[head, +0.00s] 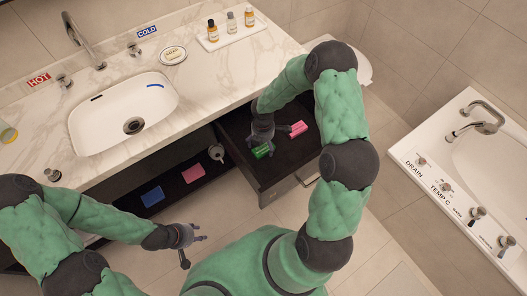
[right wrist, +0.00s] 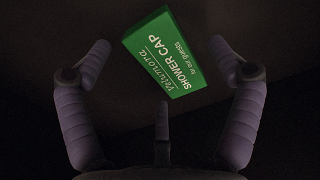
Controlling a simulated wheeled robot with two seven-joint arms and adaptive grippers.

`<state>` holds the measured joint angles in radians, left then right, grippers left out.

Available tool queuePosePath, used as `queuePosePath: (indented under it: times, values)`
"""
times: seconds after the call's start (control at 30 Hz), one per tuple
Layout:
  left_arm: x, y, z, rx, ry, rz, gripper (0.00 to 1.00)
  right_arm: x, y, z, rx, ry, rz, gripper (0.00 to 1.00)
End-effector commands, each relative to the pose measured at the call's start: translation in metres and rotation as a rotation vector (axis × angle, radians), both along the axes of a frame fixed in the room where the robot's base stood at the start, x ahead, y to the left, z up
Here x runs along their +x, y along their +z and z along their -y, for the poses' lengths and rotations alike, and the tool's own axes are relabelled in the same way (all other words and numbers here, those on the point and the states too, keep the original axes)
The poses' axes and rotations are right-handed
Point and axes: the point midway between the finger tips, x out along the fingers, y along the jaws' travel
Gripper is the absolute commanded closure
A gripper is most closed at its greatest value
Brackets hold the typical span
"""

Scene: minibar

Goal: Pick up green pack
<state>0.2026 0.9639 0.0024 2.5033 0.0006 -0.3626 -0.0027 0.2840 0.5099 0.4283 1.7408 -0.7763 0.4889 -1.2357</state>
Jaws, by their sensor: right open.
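The green pack (head: 262,151) lies in the open drawer (head: 283,181) under the counter. In the right wrist view the green pack (right wrist: 163,52) is a box lettered "SHOWER CAP", tilted and lying between and beyond the fingertips. My right gripper (head: 262,138) is inside the drawer, right above the pack. Its fingers (right wrist: 158,60) are spread apart, with no clear contact on the pack. My left gripper (head: 197,238) is empty, out over the floor in front of the cabinet. Its fingers look spread.
A pink pack (head: 298,128) lies in the drawer beside the green one. A lower shelf holds a blue pack (head: 152,195) and another pink pack (head: 193,174). The marble counter (head: 215,75) overhangs the drawer's back. A bathtub (head: 460,180) stands at right.

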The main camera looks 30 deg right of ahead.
Motion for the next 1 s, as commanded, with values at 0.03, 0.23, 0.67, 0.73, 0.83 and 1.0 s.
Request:
queuePosePath:
  times: [0.03,0.23,0.67,0.73,0.83,1.0]
  values:
    - [0.000,-0.004,0.000,0.000,0.000,0.000,0.60,0.000,-0.007,0.000,-0.001,0.000,0.001,0.09]
    - [0.000,-0.003,0.000,0.000,0.000,0.000,0.60,0.001,-0.007,0.001,-0.001,-0.001,0.002,0.09]
    - [0.000,-0.003,0.000,0.000,0.000,0.000,0.60,0.001,-0.007,0.000,-0.001,0.000,0.002,0.55]
    - [0.000,-0.003,0.000,0.000,0.000,0.000,0.60,0.001,-0.007,0.000,-0.001,0.000,0.001,0.55]
    - [0.000,-0.003,0.000,0.000,0.000,0.000,0.60,0.000,-0.006,0.000,-0.001,0.000,0.001,0.55]
    - [0.000,0.005,0.000,0.000,0.000,0.000,0.60,0.001,0.009,0.000,-0.001,-0.001,0.003,0.55]
